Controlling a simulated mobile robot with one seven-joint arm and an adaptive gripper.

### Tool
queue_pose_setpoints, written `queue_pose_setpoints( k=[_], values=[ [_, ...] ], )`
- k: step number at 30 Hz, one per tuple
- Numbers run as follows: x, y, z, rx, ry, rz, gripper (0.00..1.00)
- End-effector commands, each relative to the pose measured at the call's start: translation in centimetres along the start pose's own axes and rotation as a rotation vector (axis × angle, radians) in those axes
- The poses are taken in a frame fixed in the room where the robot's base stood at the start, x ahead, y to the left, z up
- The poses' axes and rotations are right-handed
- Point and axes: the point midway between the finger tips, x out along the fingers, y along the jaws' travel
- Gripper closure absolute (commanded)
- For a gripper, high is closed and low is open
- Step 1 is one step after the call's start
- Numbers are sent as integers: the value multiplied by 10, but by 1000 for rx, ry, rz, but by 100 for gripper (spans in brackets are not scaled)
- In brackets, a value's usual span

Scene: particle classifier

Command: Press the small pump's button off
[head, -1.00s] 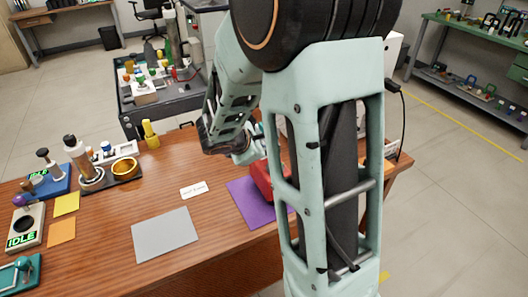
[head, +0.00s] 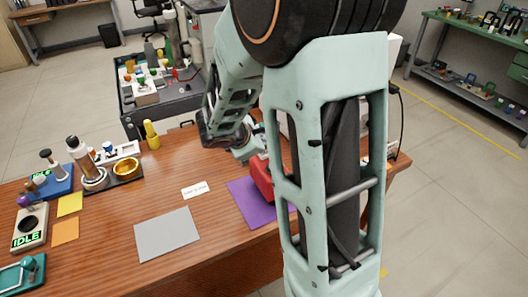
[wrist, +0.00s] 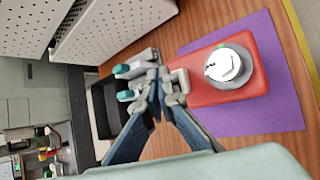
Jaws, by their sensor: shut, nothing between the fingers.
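A red housing (wrist: 225,80) with a round pale disc (wrist: 229,65) on its top lies on a purple mat (wrist: 260,120) in the wrist view. In the head view the red housing (head: 262,179) is partly hidden behind my arm. No label shows that it is the small pump, and I cannot tell which part is its button. My gripper (wrist: 158,75) is shut and empty, beside the red housing in the wrist picture, to the left of the disc. I cannot tell whether it touches the housing. In the head view my gripper (head: 246,147) is above the table, just behind the housing.
The wooden table (head: 120,215) holds a grey mat (head: 167,234), a white card (head: 195,190) and, at left, several devices, one showing IDLE (head: 27,240). A perforated white casing (wrist: 115,30) and a black tray (wrist: 102,108) stand near my gripper.

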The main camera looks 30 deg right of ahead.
Motion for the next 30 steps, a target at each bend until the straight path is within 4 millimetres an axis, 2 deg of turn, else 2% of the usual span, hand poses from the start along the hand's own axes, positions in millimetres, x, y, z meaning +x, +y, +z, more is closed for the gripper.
queue_pose_setpoints(
  k=[17,30],
  values=[
    [-35,25,25,1,0,1,100],
    [-35,25,25,0,0,0,100]
  ],
)
